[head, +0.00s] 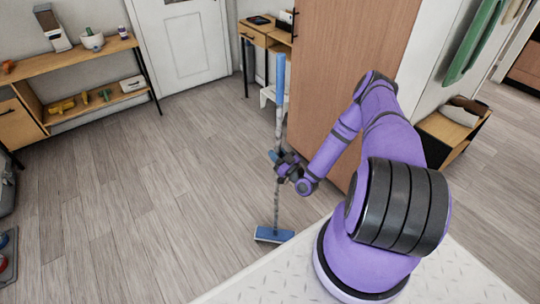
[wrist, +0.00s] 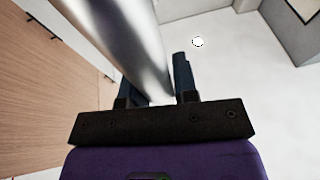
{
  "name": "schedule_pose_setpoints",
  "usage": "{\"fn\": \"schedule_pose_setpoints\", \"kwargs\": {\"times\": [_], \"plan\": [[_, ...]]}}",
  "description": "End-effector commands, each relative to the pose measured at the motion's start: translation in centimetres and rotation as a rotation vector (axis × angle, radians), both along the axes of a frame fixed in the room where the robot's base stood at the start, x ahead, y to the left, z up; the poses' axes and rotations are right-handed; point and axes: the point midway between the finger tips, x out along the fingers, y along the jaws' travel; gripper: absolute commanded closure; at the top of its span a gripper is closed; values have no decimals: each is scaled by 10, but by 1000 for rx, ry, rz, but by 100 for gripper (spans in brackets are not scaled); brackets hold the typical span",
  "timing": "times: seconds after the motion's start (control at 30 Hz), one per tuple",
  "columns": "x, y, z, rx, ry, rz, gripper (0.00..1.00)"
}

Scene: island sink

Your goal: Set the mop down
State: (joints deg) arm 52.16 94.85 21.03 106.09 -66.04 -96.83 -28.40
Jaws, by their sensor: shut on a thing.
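The mop (head: 276,195) stands nearly upright in the head view, with a blue grip at the top, a grey pole and a flat blue head. Its head is at floor level and looks to rest on the floor. My gripper (head: 279,163) is shut around the pole about midway up. In the wrist view the silvery pole (wrist: 125,45) runs between the two dark fingers of my gripper (wrist: 158,88). The mop head is outside the wrist view.
A tall wooden cabinet (head: 345,70) stands close to the right of the mop. A small desk (head: 262,34) and a white stool are behind it. A wooden shelf (head: 75,62) with several items stands at the back left. The wooden floor (head: 140,190) at left is clear.

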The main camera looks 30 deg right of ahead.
Motion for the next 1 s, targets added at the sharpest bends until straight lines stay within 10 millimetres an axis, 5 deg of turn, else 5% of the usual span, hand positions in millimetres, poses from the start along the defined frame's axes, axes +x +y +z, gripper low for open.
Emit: {"fn": "schedule_pose_setpoints", "kwargs": {"times": [0.2,0.57,1.0], "plan": [[27,1,-2,0,-1,1,100],[45,1,-4,-2,-1,-1,100],[43,1,-37,0,-1,0,100]]}}
